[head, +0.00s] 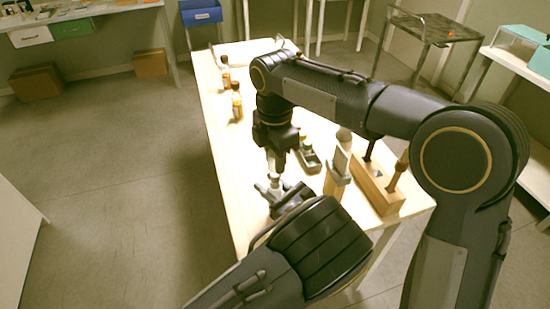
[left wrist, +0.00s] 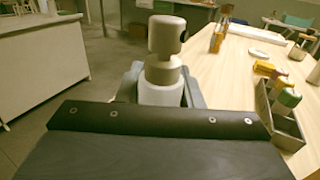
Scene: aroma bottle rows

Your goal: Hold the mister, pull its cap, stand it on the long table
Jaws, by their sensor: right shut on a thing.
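In the head view the mister (head: 272,180) is small, over the near left part of the long table (head: 228,170). My right gripper (head: 277,158) points down just above it, shut on a pale piece, seemingly the cap, mostly hidden. No right finger shows in the left wrist view.
Amber bottles (head: 237,106) stand along the table's left edge. A dark tray (head: 308,160) and a wooden rack (head: 377,190) with upright tools lie to the right. In the left wrist view a grey tray (left wrist: 288,132) holds small bottles. The table's middle left is bare.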

